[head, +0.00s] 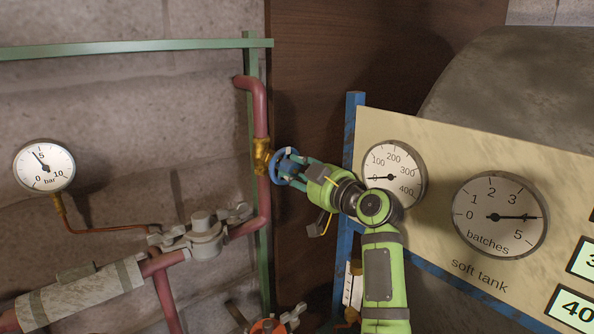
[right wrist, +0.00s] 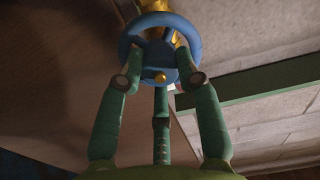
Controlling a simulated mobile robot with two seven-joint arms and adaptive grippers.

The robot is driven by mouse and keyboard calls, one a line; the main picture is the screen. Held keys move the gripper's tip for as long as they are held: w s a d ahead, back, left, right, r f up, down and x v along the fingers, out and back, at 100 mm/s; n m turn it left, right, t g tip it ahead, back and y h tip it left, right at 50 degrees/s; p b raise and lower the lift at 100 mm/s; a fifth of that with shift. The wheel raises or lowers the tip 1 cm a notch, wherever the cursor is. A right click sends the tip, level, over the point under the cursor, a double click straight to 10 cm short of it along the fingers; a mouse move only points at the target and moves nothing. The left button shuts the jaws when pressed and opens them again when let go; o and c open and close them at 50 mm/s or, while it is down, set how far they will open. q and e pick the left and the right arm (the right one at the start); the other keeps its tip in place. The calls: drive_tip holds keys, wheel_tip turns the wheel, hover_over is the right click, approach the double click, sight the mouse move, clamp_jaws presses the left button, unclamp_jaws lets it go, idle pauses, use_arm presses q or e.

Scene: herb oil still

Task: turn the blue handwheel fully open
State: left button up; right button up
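The blue handwheel (head: 282,166) sits on a brass valve (head: 262,157) in a red pipe, left of the panel. My right gripper (head: 293,168) reaches it from the right, its green fingers at the wheel. In the right wrist view, the handwheel (right wrist: 160,45) is seen face on, with a small brass hub in its middle. The right gripper's (right wrist: 160,72) bent fingers lie against the rim on both sides, and a third finger comes up below the hub. They look shut on the wheel, though the exact contact is partly hidden. My left gripper is not in view.
A cream panel (head: 440,140) with dials stands close at the right, behind my right arm. A pressure gauge (head: 44,166) and grey pipe fitting (head: 206,236) are at left. A green frame post (head: 251,100) runs beside the valve. An orange part (head: 268,327) shows at the bottom edge.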

drive_tip(key=shift+r, duration=0.15)
drive_tip(key=shift+b, duration=0.5)
drive_tip(key=n+b, duration=0.3)
drive_tip(key=b, duration=0.1)
drive_tip(key=shift+b, duration=0.4)
drive_tip(key=shift+s+n+b, duration=0.1)
drive_tip(key=shift+n+b, duration=0.75)
drive_tip(key=shift+n, duration=0.35)
drive_tip(key=shift+r+n+b, duration=0.15)
drive_tip(key=shift+n+b, duration=0.2)
drive_tip(key=shift+n, duration=0.25)
drive_tip(key=shift+r+n, duration=0.1)
drive_tip(key=shift+n, duration=0.2)
drive_tip(key=o, duration=1.1)
drive_tip(key=shift+a, duration=0.1)
drive_tip(key=shift+o, duration=0.2)
drive_tip(key=shift+s+a, duration=0.1)
